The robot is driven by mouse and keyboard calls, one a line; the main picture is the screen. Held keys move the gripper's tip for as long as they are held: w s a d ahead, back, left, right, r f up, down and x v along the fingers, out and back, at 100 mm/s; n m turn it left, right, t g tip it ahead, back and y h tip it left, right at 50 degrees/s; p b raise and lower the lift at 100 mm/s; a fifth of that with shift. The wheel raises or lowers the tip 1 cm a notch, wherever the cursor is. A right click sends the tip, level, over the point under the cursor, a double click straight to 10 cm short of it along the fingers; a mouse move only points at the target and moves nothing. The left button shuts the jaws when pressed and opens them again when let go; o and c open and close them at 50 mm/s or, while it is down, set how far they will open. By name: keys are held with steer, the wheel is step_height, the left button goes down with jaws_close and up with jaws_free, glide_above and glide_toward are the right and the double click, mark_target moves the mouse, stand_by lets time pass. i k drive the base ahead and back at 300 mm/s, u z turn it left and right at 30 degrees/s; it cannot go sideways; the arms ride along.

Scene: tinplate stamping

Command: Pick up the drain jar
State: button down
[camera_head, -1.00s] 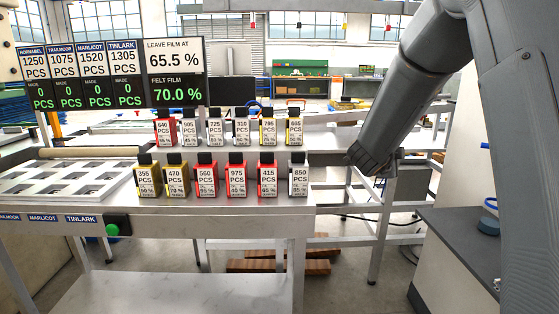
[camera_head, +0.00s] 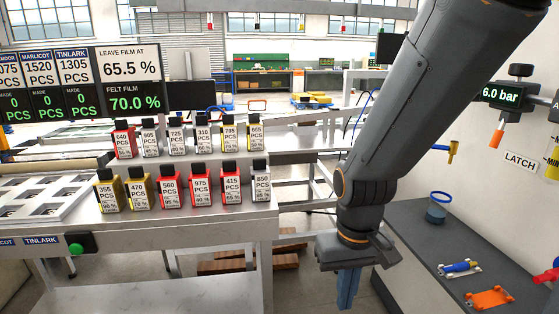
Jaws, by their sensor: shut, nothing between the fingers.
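The likely drain jar is a small blue-grey jar (camera_head: 436,213) with a bright blue ring above it. It stands on the dark bench top at the right. My gripper (camera_head: 347,300) points straight down, left of the bench and in front of the metal frame. Its blue fingers are shut with nothing between them. It is apart from the jar, lower and to the left in the picture.
A gauge (camera_head: 500,94) reads 6.0 bar above. Several bottles labelled PCS stand on the steel table (camera_head: 235,222) at the left. Floor shows between table and bench.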

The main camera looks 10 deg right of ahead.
mark_target(436, 213)
steer(key=z, duration=0.65)
steer(key=i, duration=1.05)
steer(key=u, duration=0.05)
